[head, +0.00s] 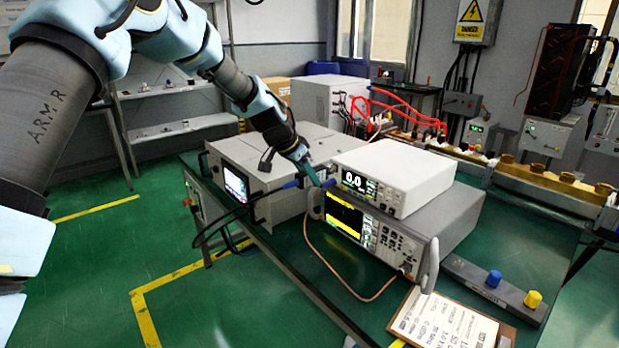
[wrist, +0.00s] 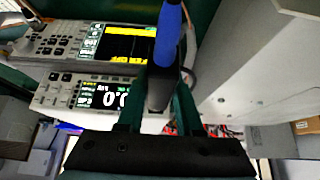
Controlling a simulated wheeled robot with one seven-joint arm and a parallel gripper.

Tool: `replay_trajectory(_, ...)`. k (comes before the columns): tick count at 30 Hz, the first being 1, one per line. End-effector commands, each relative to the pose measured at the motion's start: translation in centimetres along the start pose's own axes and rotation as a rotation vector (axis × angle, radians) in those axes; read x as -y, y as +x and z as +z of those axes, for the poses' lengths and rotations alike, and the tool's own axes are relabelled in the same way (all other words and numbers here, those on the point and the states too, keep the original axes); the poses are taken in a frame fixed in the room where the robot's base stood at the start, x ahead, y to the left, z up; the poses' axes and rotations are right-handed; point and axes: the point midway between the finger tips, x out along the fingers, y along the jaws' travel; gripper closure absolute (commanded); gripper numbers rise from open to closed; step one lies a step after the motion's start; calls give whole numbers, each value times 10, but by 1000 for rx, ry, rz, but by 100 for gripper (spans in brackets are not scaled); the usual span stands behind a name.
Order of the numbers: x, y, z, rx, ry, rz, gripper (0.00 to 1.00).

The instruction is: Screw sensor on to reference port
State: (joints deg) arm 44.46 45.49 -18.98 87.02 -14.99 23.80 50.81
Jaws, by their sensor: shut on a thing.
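My gripper (head: 315,180) is shut on the sensor, just left of the front of the white meter (head: 400,178). In the wrist view the sensor has a dark body (wrist: 160,92) between my teal fingers and a blue part (wrist: 168,38) extending past them. A blue part (head: 291,184) also shows left of my fingers in the head view. The white meter reads 0.0 and also shows in the wrist view (wrist: 60,92). It sits on a grey instrument (head: 455,222) with a yellow-and-black screen. I cannot make out the reference port or whether the sensor touches it.
A box with a lit screen (head: 283,205) stands left of my gripper on the green bench (head: 300,262). A copper-coloured cable (head: 345,285) loops before the instruments. A clipboard (head: 450,322) and a grey bar with blue and yellow knobs (head: 490,286) lie to the right.

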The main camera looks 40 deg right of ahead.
Motion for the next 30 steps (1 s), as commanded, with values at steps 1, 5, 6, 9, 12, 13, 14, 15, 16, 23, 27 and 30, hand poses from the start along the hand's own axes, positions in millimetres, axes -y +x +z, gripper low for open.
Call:
replay_trajectory(1, 0, -1, -1, -1, 0, -1, 100)
replay_trajectory(5, 0, -1, -1, -1, 0, -1, 100)
replay_trajectory(6, 0, -1, -1, -1, 0, -1, 100)
replay_trajectory(9, 0, 0, -2, -2, 0, -1, 100)
replay_trajectory(12, 0, 1, -4, -2, 0, -1, 100)
replay_trajectory(13, 0, 1, -4, -1, 0, -1, 100)
replay_trajectory(14, 0, 2, -4, -1, 0, -1, 100)
replay_trajectory(15, 0, 2, -5, -1, 0, -1, 100)
replay_trajectory(16, 0, 2, -6, -1, 0, -1, 100)
replay_trajectory(23, 0, 4, -8, -2, -1, -1, 55)
replay_trajectory(27, 0, 4, -7, -1, -1, 0, 39)
replay_trajectory(30, 0, 4, -7, -1, -1, 0, 30)
